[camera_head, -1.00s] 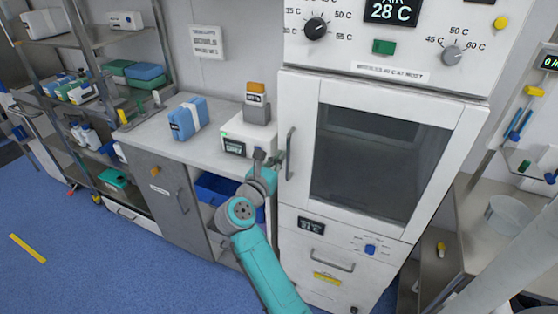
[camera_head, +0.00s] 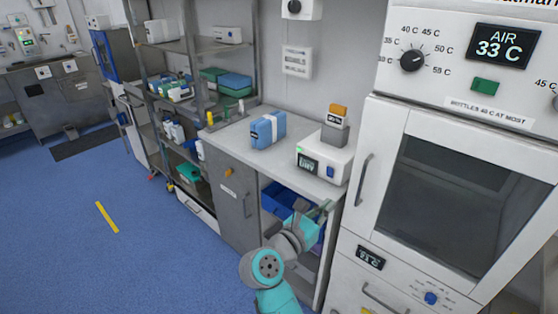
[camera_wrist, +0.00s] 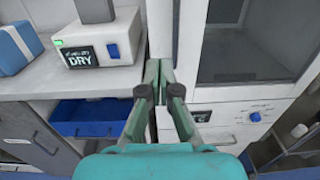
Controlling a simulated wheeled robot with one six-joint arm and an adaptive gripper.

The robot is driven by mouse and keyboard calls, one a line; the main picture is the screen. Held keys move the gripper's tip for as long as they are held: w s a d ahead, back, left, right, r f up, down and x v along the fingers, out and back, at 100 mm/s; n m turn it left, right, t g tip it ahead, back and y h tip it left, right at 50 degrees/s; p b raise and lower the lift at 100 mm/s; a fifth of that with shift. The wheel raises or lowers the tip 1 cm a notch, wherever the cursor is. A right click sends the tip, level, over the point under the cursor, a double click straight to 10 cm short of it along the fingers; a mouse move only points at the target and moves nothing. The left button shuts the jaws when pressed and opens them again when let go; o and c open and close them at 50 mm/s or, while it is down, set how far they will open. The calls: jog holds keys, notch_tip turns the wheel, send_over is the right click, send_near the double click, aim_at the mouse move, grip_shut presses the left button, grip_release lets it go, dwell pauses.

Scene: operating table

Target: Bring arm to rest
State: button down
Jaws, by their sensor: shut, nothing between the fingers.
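My arm reaches up from the bottom of the head view in teal and grey. My gripper (camera_head: 318,211) is in front of the counter's open lower shelf, left of the white warming cabinet (camera_head: 354,272). In the wrist view my gripper (camera_wrist: 161,78) has its two grey-green fingers together at the tips, with nothing between them. The fingers point at the gap between the counter and the cabinet. Whether they touch either one cannot be told.
A white device reading DRY (camera_wrist: 105,45) and a blue pack (camera_head: 267,130) stand on the counter (camera_head: 228,137). A blue bin (camera_head: 283,197) sits below. A shelf rack (camera_head: 186,101) stands further left.

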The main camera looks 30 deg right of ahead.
jog(key=s+a+f+m+t+y, duration=0.3)
jog(key=s+a+f+m+y, duration=0.1)
jog(key=s, duration=0.8)
jog(key=s+a+f+m+t+y, duration=0.3)
jog(key=s+a+f+m+y, duration=0.2)
jog(key=s+m, duration=0.5)
jog(key=s+a+f+m+t+y, duration=0.3)
jog(key=s+a+f+m+y, duration=0.2)
jog(key=s, duration=1)
jog(key=a+m+y, duration=0.2)
jog(key=a+y, duration=0.1)
jog(key=shift+s+a+m, duration=0.3)
jog(key=shift+s+a, duration=0.1)
jog(key=shift+r, duration=0.1)
